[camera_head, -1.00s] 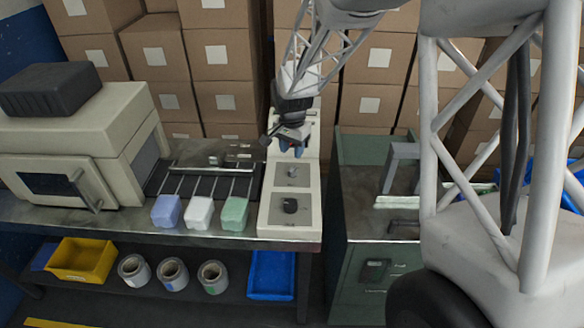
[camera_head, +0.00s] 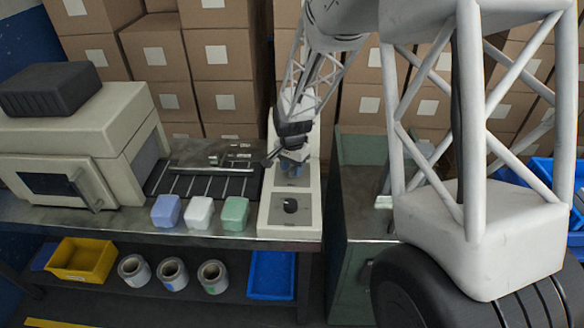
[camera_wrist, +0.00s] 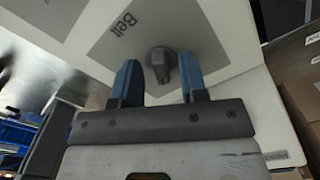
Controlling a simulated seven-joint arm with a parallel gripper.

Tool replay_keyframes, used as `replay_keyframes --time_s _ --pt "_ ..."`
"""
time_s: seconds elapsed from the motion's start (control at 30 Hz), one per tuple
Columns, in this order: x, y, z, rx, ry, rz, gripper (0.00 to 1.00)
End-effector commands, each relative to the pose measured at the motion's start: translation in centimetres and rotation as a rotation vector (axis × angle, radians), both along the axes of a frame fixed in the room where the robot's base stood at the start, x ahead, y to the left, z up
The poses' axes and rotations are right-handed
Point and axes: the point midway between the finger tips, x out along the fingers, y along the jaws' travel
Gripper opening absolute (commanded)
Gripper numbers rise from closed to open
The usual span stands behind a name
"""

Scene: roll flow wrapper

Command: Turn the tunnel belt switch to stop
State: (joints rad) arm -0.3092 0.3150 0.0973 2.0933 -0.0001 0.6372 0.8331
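The tunnel belt switch is a dark grey rotary knob (camera_wrist: 162,64) on a grey plate marked "Belt" (camera_wrist: 115,35), set in a white control panel (camera_head: 268,220). In the wrist view my gripper (camera_wrist: 160,72) is open, with its two blue fingers apart on either side of the knob. Whether the fingers touch the knob cannot be told. In the head view my gripper (camera_head: 292,168) is over the upper plate of the panel and hides the knob there. The stop mark is not readable.
A second, black knob (camera_head: 290,205) sits on the panel's lower plate, nearer the front. Blue, white and green blocks (camera_head: 199,212) stand to the left at the conveyor's end. A cream machine (camera_head: 70,140) is farther left. A green cabinet (camera_head: 350,215) stands right of the panel.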

Motion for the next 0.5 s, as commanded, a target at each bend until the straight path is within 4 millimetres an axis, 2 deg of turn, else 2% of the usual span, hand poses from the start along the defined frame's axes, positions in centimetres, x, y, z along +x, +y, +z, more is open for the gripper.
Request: replay_keyframes --time_s 0.37,0.5 --pt "0.03 0.01 -0.21 0.0 -0.001 0.0 0.38" --pt "0.03 0.01 -0.2 0.0 -0.001 0.0 0.16"
